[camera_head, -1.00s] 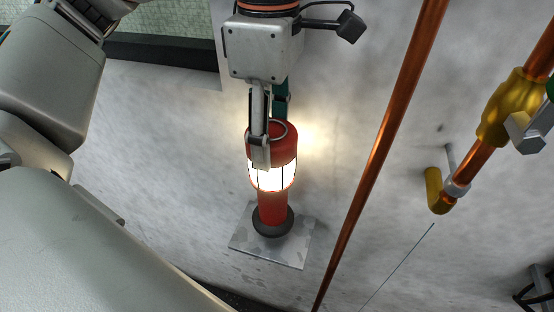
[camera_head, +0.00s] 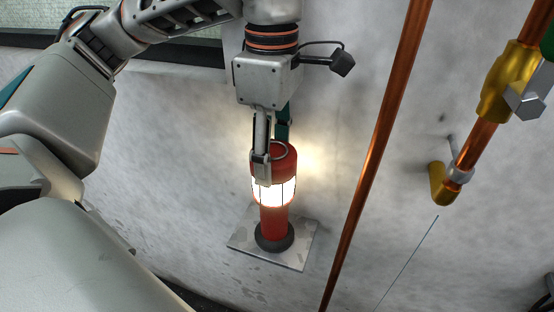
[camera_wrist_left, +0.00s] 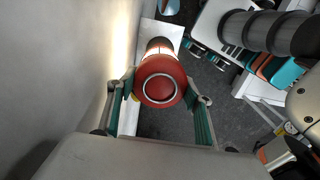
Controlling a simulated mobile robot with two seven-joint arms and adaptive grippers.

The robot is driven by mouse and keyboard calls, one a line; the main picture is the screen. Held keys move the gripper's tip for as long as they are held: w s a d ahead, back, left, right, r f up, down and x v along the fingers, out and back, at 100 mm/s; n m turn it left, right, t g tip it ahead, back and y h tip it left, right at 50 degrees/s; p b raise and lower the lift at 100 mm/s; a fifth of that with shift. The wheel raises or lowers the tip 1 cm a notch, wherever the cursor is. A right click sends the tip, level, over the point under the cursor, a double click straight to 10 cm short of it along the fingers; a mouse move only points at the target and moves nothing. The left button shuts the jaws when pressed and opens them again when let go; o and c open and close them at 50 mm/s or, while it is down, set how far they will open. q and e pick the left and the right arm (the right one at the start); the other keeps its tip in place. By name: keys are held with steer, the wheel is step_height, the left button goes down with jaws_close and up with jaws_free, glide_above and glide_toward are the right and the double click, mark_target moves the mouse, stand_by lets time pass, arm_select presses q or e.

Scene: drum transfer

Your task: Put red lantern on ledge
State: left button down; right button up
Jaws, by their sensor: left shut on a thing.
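The red lantern (camera_head: 273,220) has a red top, a lit white middle and a dark round base. It is upright over the grey metal ledge (camera_head: 296,254) on the wall, in the head view. Its base appears to rest on the ledge, but I cannot be sure of contact. My left gripper (camera_head: 270,165) is shut on the lantern's upper part. In the left wrist view, the lantern's red top (camera_wrist_left: 160,82) sits between the two green-padded fingers, and a pale strip of ledge shows behind it. My right gripper is not in view.
A copper pipe (camera_head: 375,165) runs down the wall just right of the ledge. Further right is a brass valve with pipe fittings (camera_head: 500,80) and a brass elbow (camera_head: 440,185). A dark-framed window (camera_head: 165,57) is at upper left. The wall left of the ledge is clear.

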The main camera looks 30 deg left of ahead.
arm_select(q)
steer(key=shift+a, duration=0.1)
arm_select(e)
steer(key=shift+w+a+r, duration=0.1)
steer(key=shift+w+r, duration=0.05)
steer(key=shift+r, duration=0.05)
arm_select(q)
steer(key=c, duration=1)
jaws_free()
steer(key=shift+o, duration=0.2)
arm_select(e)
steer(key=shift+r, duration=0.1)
arm_select(q)
step_height(320, 180, up, 12)
steer(key=p, duration=0.1)
steer(key=shift+p, duration=0.4)
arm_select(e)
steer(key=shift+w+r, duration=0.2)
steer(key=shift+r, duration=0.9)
